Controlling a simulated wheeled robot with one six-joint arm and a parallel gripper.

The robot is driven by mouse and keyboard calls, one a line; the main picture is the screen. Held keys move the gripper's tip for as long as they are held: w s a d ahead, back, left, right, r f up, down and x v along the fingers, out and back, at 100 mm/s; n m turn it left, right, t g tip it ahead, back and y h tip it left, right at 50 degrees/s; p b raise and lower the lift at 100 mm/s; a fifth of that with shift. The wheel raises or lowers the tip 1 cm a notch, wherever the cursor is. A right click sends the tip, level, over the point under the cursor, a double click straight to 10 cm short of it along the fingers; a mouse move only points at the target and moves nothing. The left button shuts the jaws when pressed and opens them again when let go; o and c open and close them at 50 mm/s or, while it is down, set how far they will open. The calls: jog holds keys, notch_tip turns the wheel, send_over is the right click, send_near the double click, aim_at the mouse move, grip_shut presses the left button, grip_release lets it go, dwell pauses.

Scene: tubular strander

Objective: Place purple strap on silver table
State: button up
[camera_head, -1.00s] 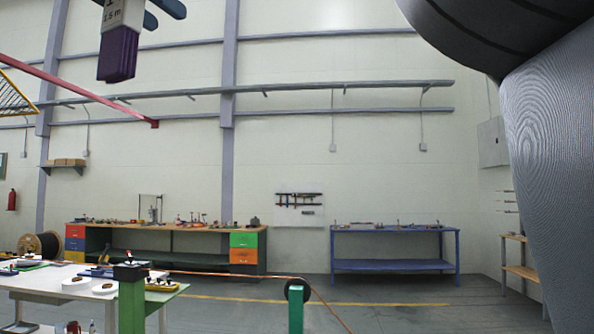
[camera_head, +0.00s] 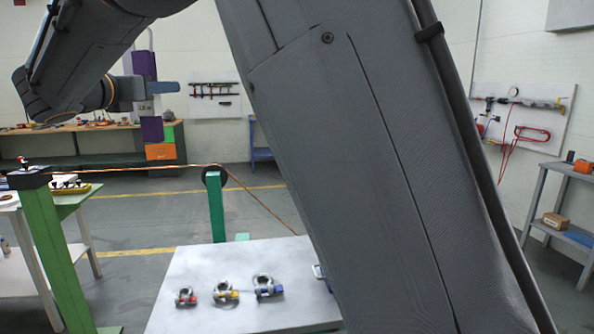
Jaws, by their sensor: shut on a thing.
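My gripper (camera_head: 160,88) is at the upper left of the head view and is shut on the purple strap (camera_head: 152,129). The strap shows purple above and below a white label and hangs upright in the air. A light silver-grey tabletop (camera_head: 200,262) is in the lower middle. In the picture the strap is above and left of this tabletop, apart from it. My arm hides the tabletop's right part.
Several shackles, with red, yellow and blue pins (camera_head: 268,287), stand on the tabletop. A green post (camera_head: 48,240) stands at left, and another (camera_head: 216,205) carries a black wheel under a copper wire. A grey shelf (camera_head: 568,210) is at right.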

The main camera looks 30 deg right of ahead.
jog(key=w+d+f, duration=0.1)
jog(key=d+f, duration=2.7)
jog(key=s+d+f+p, duration=0.1)
jog(key=s+d+f, duration=0.3)
jog(key=d+f, duration=0.3)
notch_tip(320, 180, down, 10)
jog(key=p, duration=0.3)
jog(key=shift+f, duration=0.15)
jog(key=o, duration=0.9)
jog(key=shift+f, duration=0.15)
jog(key=o, duration=0.4)
